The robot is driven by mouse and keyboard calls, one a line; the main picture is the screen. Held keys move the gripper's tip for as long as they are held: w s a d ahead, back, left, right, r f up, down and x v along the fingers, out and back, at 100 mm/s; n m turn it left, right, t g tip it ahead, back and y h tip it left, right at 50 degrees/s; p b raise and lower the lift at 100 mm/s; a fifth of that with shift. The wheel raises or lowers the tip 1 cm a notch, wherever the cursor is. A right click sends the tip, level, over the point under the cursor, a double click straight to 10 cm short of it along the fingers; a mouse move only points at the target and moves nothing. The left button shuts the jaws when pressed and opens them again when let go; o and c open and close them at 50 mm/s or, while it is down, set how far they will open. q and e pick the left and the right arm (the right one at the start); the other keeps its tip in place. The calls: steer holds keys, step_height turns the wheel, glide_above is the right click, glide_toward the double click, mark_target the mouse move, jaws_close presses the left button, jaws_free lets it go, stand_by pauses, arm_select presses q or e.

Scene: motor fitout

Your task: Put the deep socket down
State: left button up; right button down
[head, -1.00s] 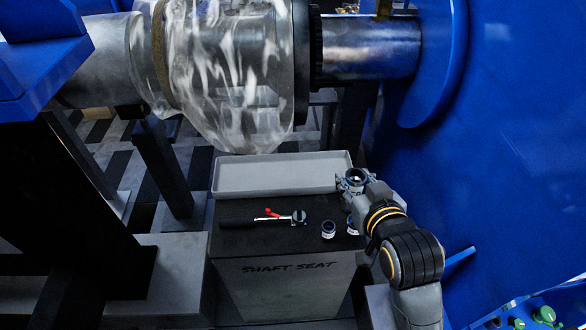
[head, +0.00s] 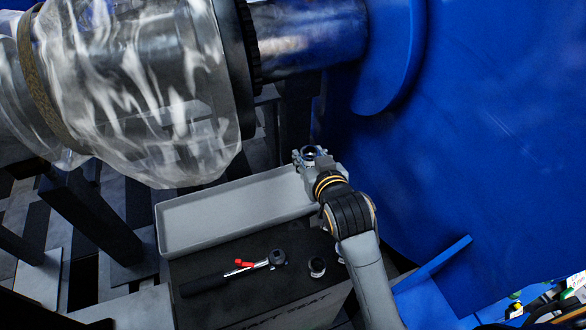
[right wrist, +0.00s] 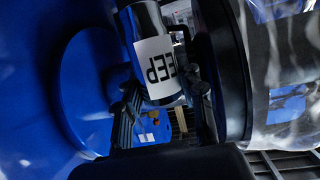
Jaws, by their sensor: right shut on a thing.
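My right gripper (head: 312,160) is shut on the deep socket (head: 310,152), a short metal cylinder. In the right wrist view the deep socket (right wrist: 157,50) fills the space between the fingers, and its white label reads "EEP", the rest being cut off or turned away. The gripper (right wrist: 163,98) holds it in the air by the far right end of the grey tray (head: 180,241); I cannot tell its height above the tray. The tray looks empty where it shows. My left gripper is not in view.
A ratchet with a red lever (head: 240,268) and a small socket (head: 317,266) lie on the black top (head: 215,310) in front of the tray. A plastic-wrapped shaft (head: 140,90) hangs over the tray's back left. A blue housing wall (head: 480,150) stands at right.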

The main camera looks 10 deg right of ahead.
steer(key=w+f, duration=0.2)
steer(key=f, duration=0.1)
steer(key=w+f, duration=0.2)
steer(key=f, duration=0.1)
steer(key=w+a+f+b, duration=0.1)
steer(key=w+f, duration=0.1)
steer(key=shift+f, duration=0.7)
steer(key=shift+a+f, duration=0.1)
steer(key=c, duration=0.8)
jaws_free()
steer(key=shift+s+f, duration=0.1)
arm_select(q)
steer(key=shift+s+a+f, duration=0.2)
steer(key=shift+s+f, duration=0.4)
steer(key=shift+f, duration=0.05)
